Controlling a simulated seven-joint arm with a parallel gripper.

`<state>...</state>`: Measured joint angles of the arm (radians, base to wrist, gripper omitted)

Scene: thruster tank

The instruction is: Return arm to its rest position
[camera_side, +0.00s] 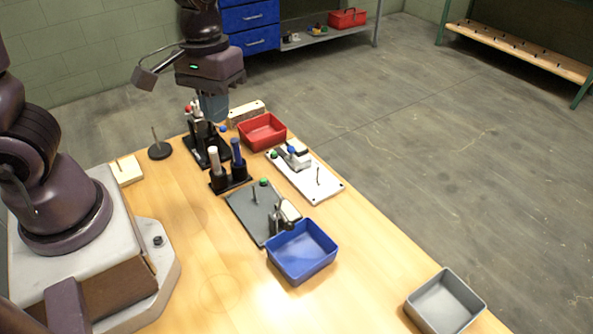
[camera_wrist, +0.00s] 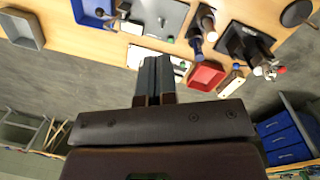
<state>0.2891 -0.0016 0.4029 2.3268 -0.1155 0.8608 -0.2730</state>
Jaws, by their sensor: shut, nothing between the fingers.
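My gripper (camera_side: 213,107) points down above the far end of the wooden table, in front of or over the tool stand as the side view shows it. In the wrist view its two fingers (camera_wrist: 156,72) lie together with no object between them. The gripper is shut and empty. The black tool stand (camera_side: 206,150) with upright tools is close to it, and the red bin (camera_side: 262,131) is to its right. I cannot tell the exact height of the fingers over these things.
A two-post holder (camera_side: 231,178), a white fixture plate (camera_side: 308,176), a grey fixture plate (camera_side: 251,212), a blue bin (camera_side: 301,252) and a grey bin (camera_side: 444,303) stand along the table. A round black base with a rod (camera_side: 159,151) is at left. The table's near middle is clear.

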